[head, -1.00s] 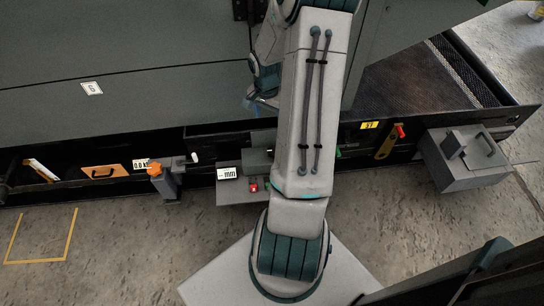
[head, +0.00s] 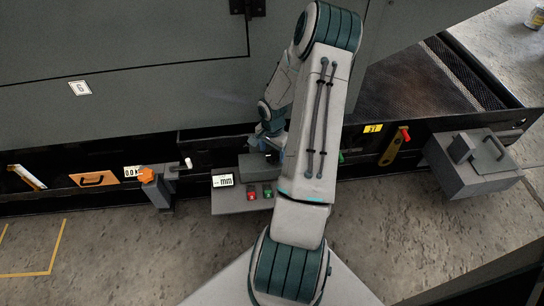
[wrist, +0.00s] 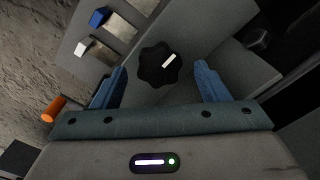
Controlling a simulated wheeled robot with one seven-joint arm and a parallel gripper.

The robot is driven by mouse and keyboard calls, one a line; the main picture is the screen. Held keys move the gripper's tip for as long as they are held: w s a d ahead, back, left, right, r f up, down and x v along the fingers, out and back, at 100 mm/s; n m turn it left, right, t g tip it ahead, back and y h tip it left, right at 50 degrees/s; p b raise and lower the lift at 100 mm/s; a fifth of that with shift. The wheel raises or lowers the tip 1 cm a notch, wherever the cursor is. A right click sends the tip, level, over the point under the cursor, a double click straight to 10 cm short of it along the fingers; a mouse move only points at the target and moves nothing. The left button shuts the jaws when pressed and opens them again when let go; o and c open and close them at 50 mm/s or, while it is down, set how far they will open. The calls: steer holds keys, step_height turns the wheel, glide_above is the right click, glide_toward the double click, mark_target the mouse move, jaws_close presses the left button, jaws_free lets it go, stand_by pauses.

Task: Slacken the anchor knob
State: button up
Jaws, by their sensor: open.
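A black lobed knob (wrist: 158,65) with a white bar mark sits on a grey block (wrist: 150,100) in the wrist view. No label on it is readable. My gripper (wrist: 158,88) is open, with one blue finger on each side of the knob's near part. The fingers look apart from the knob, with a gap on both sides; their height over it is hard to judge. In the head view my gripper (head: 268,145) is at the dark fixture above the small grey shelf, and my arm hides the knob there.
An orange knob (head: 147,175) on a post stands left. Open floor lies in front.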

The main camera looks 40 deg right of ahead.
steer(key=shift+f, duration=0.65)
steer(key=c, duration=1)
